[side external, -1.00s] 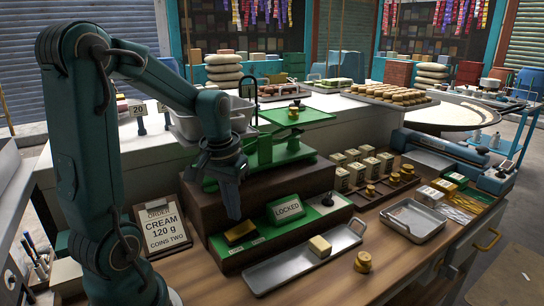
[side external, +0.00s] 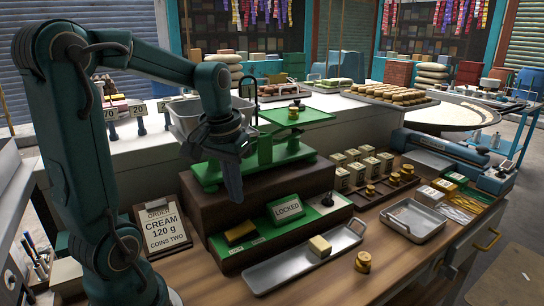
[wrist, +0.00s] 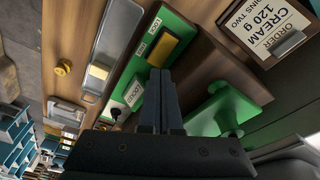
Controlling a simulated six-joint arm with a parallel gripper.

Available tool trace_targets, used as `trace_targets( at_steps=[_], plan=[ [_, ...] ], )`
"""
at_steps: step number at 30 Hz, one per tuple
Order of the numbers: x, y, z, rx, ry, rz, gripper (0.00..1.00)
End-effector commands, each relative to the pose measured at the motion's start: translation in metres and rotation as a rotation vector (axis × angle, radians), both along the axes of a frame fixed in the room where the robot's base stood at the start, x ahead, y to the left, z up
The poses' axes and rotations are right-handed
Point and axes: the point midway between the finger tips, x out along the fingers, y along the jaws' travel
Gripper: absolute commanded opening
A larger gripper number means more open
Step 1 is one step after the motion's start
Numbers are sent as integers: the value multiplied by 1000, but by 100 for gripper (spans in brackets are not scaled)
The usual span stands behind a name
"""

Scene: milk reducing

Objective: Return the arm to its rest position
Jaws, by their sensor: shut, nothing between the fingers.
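My gripper (side external: 232,178) hangs from my arm with its fingers pointing down, above the dark wooden step (side external: 215,207) and in front of the green scale (side external: 265,162). Its fingers are together and hold nothing. In the wrist view the shut fingers (wrist: 160,88) point toward the green panel (wrist: 150,62), which bears a yellow block and a "LOCKED" sign (wrist: 139,92). The green scale (wrist: 222,110) lies to the right of the fingers there.
A metal tray (side external: 300,262) with a cream block (side external: 319,246) lies on the counter in front. An order clipboard (side external: 160,228) is near my base. A second tray (side external: 413,222) and several small boxes (side external: 352,165) are to the right.

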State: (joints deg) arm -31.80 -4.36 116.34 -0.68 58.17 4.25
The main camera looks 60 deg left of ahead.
Motion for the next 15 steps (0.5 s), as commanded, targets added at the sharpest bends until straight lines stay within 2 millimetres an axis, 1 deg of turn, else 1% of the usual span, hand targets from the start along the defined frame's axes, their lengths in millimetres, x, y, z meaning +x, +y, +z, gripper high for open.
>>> trace_targets(
  at_steps=[2,4,6,9,12,15],
  plan=[
    [2,-18,11,24,-43,-72,0],
    [-1,-39,20,45,-86,-149,0],
    [-8,-61,27,64,-137,-233,0],
    [-23,-89,31,78,-204,-340,0],
    [-38,-110,31,84,-261,-425,0],
    [-50,-122,27,84,-302,-478,0]
  ],
)
